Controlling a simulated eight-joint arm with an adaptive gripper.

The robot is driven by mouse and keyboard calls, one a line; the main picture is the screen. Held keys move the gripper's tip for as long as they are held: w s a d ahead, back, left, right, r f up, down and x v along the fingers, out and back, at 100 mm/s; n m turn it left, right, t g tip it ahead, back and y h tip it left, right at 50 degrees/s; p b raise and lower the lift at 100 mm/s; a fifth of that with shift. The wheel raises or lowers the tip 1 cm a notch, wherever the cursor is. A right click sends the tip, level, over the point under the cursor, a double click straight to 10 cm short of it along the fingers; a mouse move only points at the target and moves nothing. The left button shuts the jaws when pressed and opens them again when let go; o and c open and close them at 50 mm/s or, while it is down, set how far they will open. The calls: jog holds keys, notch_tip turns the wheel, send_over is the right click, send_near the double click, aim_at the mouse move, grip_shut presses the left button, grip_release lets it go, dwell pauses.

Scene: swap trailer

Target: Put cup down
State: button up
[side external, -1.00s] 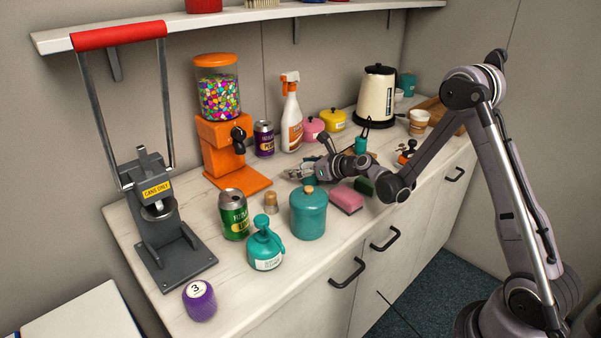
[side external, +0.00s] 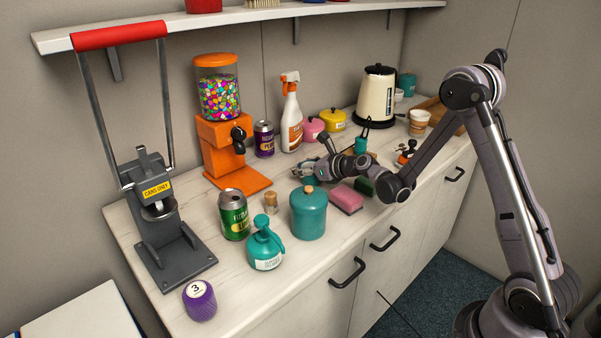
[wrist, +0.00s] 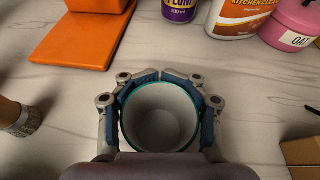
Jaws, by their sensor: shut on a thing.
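My gripper (side external: 309,172) is over the counter, between the candy dispenser and the teal lidded jar in the side view. In the wrist view my gripper (wrist: 160,82) is shut around a cup (wrist: 159,115) with a teal rim and a pale, empty inside. The cup's mouth faces the wrist camera, and fingers with blue pads press on both sides. In the side view only a small teal part of the cup (side external: 309,169) shows; the fingers hide the rest. I cannot tell whether its base touches the counter (wrist: 75,98).
An orange candy dispenser (side external: 217,140), purple can (side external: 264,139) and spray bottle (side external: 291,120) stand behind. Bare counter shows around the cup in the wrist view.

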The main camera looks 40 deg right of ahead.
grip_shut()
jog(key=shift+r, duration=0.15)
